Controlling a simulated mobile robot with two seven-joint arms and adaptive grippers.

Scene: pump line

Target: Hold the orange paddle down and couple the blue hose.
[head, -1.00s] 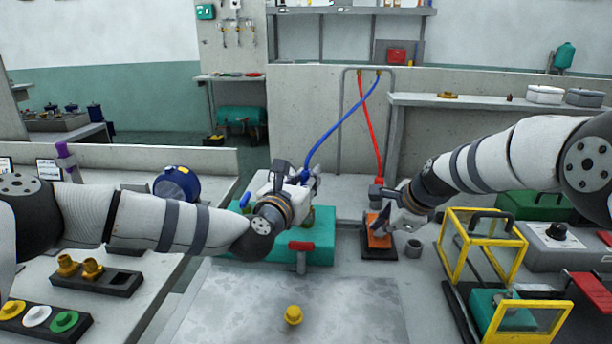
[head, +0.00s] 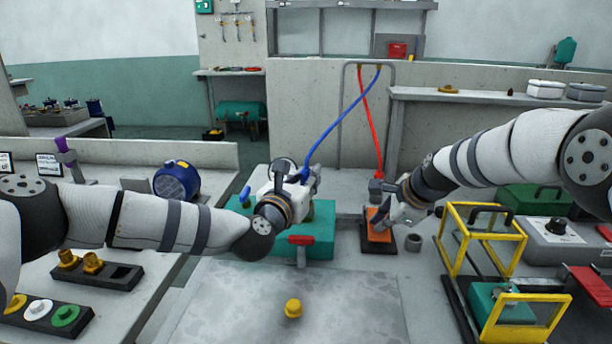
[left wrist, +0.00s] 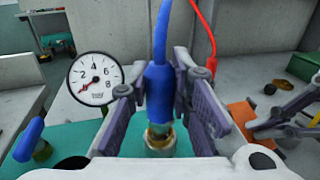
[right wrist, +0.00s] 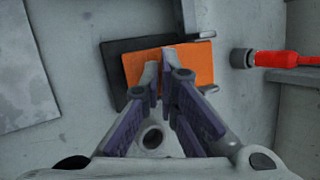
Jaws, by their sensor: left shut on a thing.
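My left gripper (head: 303,184) is shut on the blue end of the blue hose (head: 335,128), upright between the fingers in the left wrist view (left wrist: 160,90). A brass and steel fitting (left wrist: 160,145) on the teal block (head: 320,238) is directly below the hose end; I cannot tell whether it is fully seated. The orange paddle (head: 374,217) lies on a dark base right of the block. My right gripper (head: 383,226) is over it, with its fingertips close together on or just above the paddle (right wrist: 195,62). I cannot tell how far the paddle is pressed.
A pressure gauge (left wrist: 96,79) and a blue-handled lever (left wrist: 30,138) are left of the hose end. A red hose (head: 370,130) hangs behind the paddle. A yellow frame (head: 465,240) stands right of my right gripper. A yellow knob (head: 293,308) lies on the clear front plate.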

